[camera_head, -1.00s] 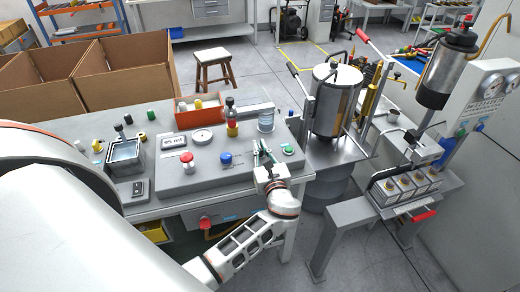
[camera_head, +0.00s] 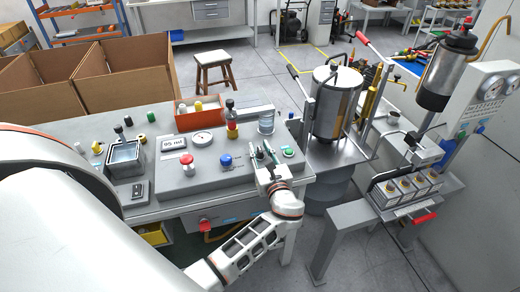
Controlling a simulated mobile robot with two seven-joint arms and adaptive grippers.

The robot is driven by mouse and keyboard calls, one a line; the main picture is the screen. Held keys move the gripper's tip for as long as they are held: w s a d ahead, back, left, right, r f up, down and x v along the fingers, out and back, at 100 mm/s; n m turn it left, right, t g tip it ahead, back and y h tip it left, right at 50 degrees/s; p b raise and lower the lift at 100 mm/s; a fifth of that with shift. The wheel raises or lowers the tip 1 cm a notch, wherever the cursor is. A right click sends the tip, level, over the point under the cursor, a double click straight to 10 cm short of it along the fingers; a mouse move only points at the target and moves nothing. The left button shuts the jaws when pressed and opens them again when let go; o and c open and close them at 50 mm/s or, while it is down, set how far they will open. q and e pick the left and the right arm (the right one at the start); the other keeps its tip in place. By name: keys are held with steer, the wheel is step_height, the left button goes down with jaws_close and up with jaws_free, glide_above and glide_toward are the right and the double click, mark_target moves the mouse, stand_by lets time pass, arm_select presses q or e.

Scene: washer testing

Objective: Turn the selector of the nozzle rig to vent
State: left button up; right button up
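The nozzle rig (camera_head: 205,172) is a grey sloped panel on the bench, with a display, a round gauge, a red knob (camera_head: 187,159), a blue knob (camera_head: 226,160) and a green button (camera_head: 289,152). My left gripper (camera_head: 264,152) is over the right part of the panel, between the blue knob and the green button. Its dark fingers are small and point away from me; whether they are open or shut on something is unclear. The selector cannot be made out clearly; the gripper covers that part of the panel. My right gripper is out of view.
An orange bin (camera_head: 184,122) is at the panel's back. A steel tank (camera_head: 333,100) stands just right of the bench. A water-filled container (camera_head: 124,157) is at left.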

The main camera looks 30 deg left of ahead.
arm_select(q)
steer(key=v, duration=1.2)
stand_by(0.3)
